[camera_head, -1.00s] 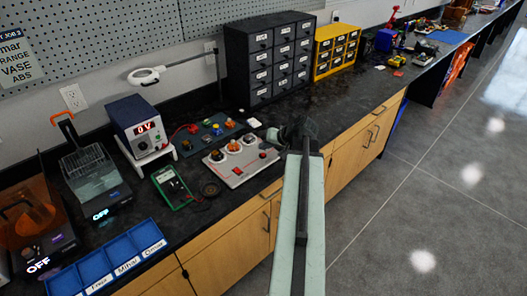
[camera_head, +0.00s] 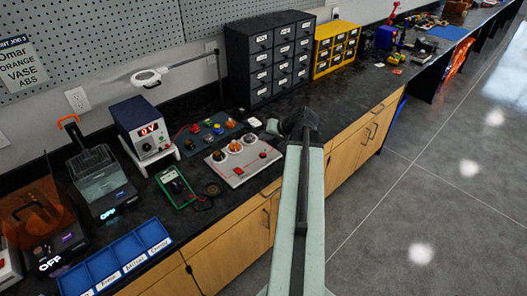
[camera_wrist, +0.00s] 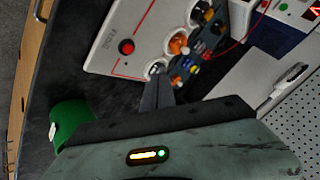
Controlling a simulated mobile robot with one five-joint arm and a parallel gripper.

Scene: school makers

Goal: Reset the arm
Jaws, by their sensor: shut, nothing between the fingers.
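My gripper (camera_head: 306,120) shows at the end of my pale green arm, over the front part of the black workbench (camera_head: 330,98) in the head view. In the wrist view my gripper (camera_wrist: 158,92) points toward the white control panel (camera_wrist: 130,42) with a red button. Its fingers are together and hold nothing. The panel also shows in the head view (camera_head: 240,172), left of my gripper. The lower part of the arm hides some of the cabinet front.
A multimeter (camera_head: 176,187), a power supply (camera_head: 141,128) and a blue labelled tray (camera_head: 118,262) lie to the left. Dark (camera_head: 270,62) and yellow (camera_head: 338,47) drawer cabinets stand behind. A green object (camera_wrist: 70,122) sits close in the wrist view. The floor at right is clear.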

